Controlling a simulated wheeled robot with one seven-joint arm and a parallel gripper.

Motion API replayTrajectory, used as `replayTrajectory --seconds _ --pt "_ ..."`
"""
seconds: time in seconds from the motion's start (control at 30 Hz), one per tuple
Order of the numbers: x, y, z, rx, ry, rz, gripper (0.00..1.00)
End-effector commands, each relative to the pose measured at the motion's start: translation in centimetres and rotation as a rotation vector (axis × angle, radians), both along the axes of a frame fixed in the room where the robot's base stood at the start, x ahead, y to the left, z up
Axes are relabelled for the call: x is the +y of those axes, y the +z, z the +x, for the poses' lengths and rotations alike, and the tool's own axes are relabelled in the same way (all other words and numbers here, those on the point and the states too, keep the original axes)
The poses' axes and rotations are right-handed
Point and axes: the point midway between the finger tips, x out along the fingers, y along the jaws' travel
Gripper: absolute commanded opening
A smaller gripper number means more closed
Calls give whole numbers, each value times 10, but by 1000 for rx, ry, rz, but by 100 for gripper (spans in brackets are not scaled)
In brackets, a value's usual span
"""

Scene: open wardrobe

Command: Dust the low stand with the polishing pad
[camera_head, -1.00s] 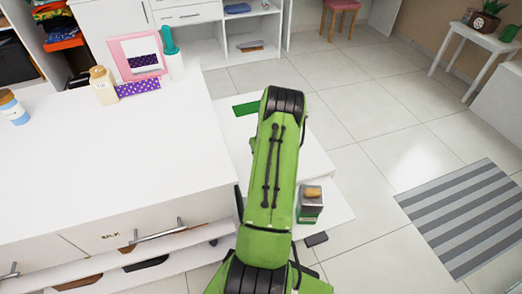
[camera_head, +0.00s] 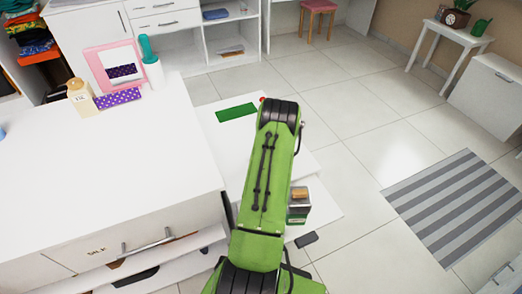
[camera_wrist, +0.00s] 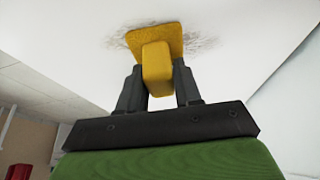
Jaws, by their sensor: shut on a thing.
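The polishing pad (camera_wrist: 155,38) is yellow with a block-like handle. In the wrist view my gripper (camera_wrist: 158,88) is shut on the handle. The pad's face appears to touch a white surface, with grey dust smudges (camera_wrist: 200,42) showing around it. The low stand (camera_head: 228,140) is white and stands right of the large white cabinet in the head view. My green arm reaches over it and hides part of its top. My gripper and the pad are hidden behind the arm in the head view.
A flat green rectangle (camera_head: 236,113) lies on the stand's top. A small box with a brown top (camera_head: 299,205) sits on a lower white ledge beside my arm. The white cabinet (camera_head: 110,170) is close on the left. Tiled floor and a striped rug (camera_head: 460,205) lie to the right.

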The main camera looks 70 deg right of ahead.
Motion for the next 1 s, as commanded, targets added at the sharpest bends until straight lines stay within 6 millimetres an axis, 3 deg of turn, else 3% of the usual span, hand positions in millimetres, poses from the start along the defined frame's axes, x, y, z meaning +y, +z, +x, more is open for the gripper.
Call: replayTrajectory --seconds 0.7,1.0 --pt "-43 -2 -44 2 -4 1 9" --pt "-39 1 -41 2 2 5 9"
